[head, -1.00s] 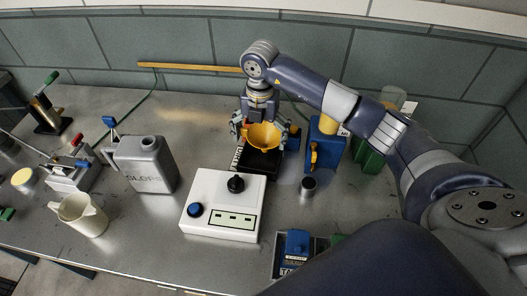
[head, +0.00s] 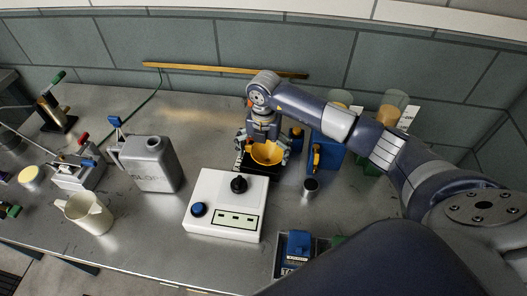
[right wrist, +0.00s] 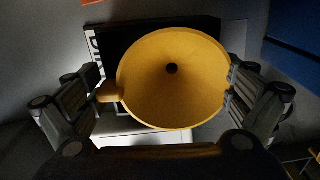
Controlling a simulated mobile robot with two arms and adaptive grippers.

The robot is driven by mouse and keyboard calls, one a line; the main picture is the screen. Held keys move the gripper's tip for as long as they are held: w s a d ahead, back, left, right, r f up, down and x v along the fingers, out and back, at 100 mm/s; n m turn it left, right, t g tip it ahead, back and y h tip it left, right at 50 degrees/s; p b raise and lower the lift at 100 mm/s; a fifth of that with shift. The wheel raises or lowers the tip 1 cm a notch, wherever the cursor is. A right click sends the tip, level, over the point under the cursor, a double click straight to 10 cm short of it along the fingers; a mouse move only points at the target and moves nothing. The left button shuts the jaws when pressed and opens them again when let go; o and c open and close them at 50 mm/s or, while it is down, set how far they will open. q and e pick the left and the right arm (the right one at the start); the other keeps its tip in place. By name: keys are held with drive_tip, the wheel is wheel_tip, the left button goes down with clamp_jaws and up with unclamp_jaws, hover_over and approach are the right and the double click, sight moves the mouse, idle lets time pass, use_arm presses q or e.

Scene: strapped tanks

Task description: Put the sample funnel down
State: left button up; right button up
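The yellow sample funnel (head: 267,153) sits low over a black block (head: 244,163) at the back middle of the bench. My right gripper (head: 264,150) comes down on it from above, with one finger on either side. In the right wrist view the funnel (right wrist: 175,85) opens toward the camera. The left finger meets its small side tab and the right finger meets its rim, so the gripper (right wrist: 167,88) appears shut on it. The funnel's underside is hidden, so I cannot tell whether it rests on the block. My left gripper is not in view.
A white control box (head: 225,203) stands in front of the funnel. A grey slops can (head: 152,165) and a cream jug (head: 88,212) are to the left.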

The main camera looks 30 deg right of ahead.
sight(264, 152)
drive_tip(key=shift+r, duration=0.1)
drive_tip(key=shift+r, duration=0.2)
wheel_tip(264, 152, up, 12)
drive_tip(key=b, duration=0.2)
idle(0.3)
drive_tip(key=shift+f, duration=0.15)
